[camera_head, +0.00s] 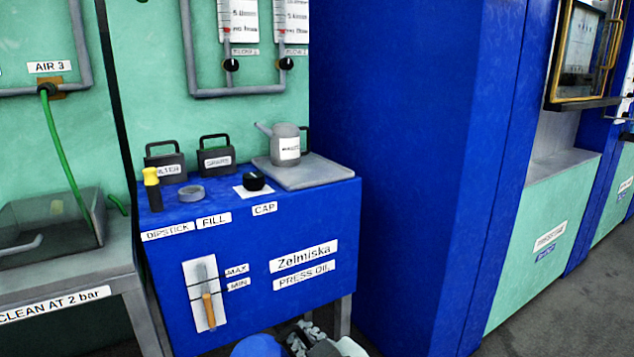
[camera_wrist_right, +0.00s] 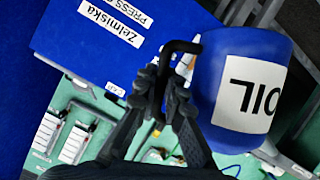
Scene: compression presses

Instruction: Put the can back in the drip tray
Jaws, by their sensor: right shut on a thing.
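My right gripper (camera_wrist_right: 165,88) is shut on the black handle of a blue can (camera_wrist_right: 238,82) with a white OIL label, seen upside down in the right wrist view. In the head view, the top of the blue can (camera_head: 257,346) shows at the bottom edge, beside part of my right gripper (camera_head: 324,348). The can is in front of the blue press oil tank, its lower part cut off. A flat grey tray (camera_head: 325,172) lies on the tank's right top corner. A grey spouted can (camera_head: 286,150) stands on it. My left gripper is not in view.
The blue tank (camera_head: 240,320) has a yellow-handled dipstick (camera_head: 152,188), a grey fill cap (camera_head: 191,194) and a black cap (camera_head: 254,181) on top. Two dark handled boxes stand behind them. Pale lumps (camera_head: 302,334) show low by the gripper. A tall blue cabinet (camera_head: 400,150) stands right.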

